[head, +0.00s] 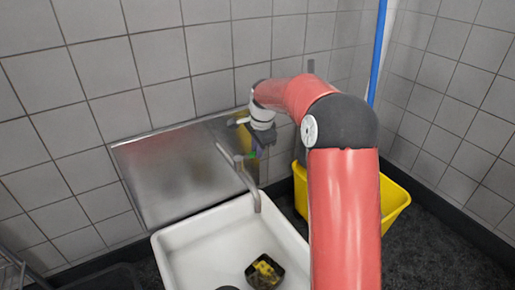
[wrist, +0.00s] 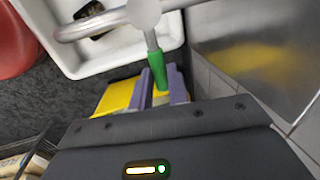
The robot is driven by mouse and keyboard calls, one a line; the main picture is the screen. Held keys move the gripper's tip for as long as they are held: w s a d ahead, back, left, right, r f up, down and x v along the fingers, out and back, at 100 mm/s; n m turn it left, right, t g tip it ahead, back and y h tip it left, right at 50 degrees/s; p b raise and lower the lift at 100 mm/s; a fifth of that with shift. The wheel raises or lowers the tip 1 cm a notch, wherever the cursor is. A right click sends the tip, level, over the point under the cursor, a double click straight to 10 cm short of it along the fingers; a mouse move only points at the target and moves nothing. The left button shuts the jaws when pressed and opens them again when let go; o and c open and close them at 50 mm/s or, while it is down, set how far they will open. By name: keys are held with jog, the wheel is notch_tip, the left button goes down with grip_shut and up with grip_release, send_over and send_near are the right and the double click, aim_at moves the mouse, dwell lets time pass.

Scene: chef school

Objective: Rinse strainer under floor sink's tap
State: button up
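The white floor sink (head: 190,255) stands below a steel backsplash (head: 175,170). A dark, open vessel (head: 262,283) with something yellow in it lies in the basin, clear of the spout; it looks like the strainer, but its mesh is not clear. It shows partly in the wrist view (wrist: 90,11). The metal tap (head: 250,185) curves over the basin. Its green handle (wrist: 157,67) is between the purple fingers of my gripper (wrist: 162,75), which sit close on both sides of it. In the head view my gripper (head: 254,150) is at the tap, partly hidden by my arm.
A yellow bucket (head: 393,202) stands on the dark floor right of the sink, partly behind my arm. Another dark round thing (head: 228,287) is cut off at the bottom edge. A blue pole (head: 377,55) stands in the tiled corner. A wire rack (head: 10,272) is at far left.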

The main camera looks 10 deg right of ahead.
grip_shut()
jog(key=s+m, duration=0.1)
jog(key=m, duration=0.1)
jog(key=s+m, duration=0.1)
jog(key=m, duration=0.1)
jog(key=shift+s+m+h+b, duration=0.3)
jog(key=shift+s+m+h, duration=0.1)
jog(key=o, duration=0.6)
grip_release()
